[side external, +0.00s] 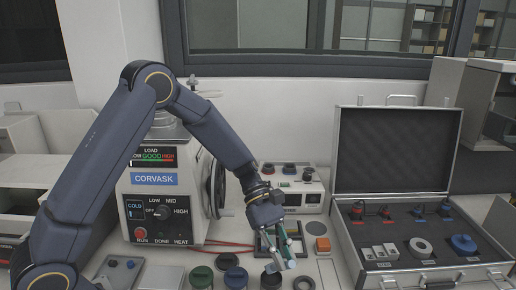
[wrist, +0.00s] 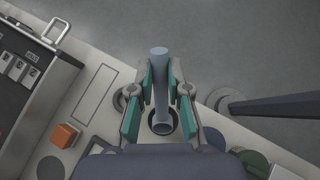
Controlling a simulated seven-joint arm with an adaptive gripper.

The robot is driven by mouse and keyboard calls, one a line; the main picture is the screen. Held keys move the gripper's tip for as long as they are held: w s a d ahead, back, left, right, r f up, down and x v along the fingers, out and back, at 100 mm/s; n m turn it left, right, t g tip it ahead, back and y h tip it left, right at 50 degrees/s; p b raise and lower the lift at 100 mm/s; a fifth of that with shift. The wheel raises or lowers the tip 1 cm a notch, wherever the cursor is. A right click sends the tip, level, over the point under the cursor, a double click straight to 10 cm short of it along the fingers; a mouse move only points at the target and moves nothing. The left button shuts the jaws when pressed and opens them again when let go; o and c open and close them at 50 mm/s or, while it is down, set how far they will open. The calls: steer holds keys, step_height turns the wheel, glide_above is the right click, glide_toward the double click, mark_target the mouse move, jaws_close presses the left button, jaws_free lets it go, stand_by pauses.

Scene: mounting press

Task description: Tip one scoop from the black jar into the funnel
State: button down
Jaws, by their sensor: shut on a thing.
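My gripper (side external: 284,250) is low over the front of the bench, fingers pointing down. In the wrist view its teal-padded fingers (wrist: 158,100) are shut on a blue-grey rod, seemingly the scoop's handle (wrist: 161,80). The rod's lower end lines up with a dark round opening, likely the black jar (wrist: 162,122); I cannot tell whether it is inside. That jar shows under the gripper in the side view (side external: 270,281). The scoop's bowl and any powder are hidden. I cannot make out the funnel clearly; my arm covers part of the press top.
The CORVASK press (side external: 160,205) stands behind my arm. Green (side external: 202,277) and dark jars (side external: 236,278) stand left of the gripper, a grey ring (side external: 304,284) close right. An orange block (side external: 322,244) and an open case (side external: 385,281) are further right.

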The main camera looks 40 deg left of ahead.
steer(key=shift+a+f, duration=0.1)
steer(key=shift+f, duration=2.25)
steer(key=shift+f, duration=0.2)
steer(key=shift+r, duration=0.1)
steer(key=shift+r, duration=3.2)
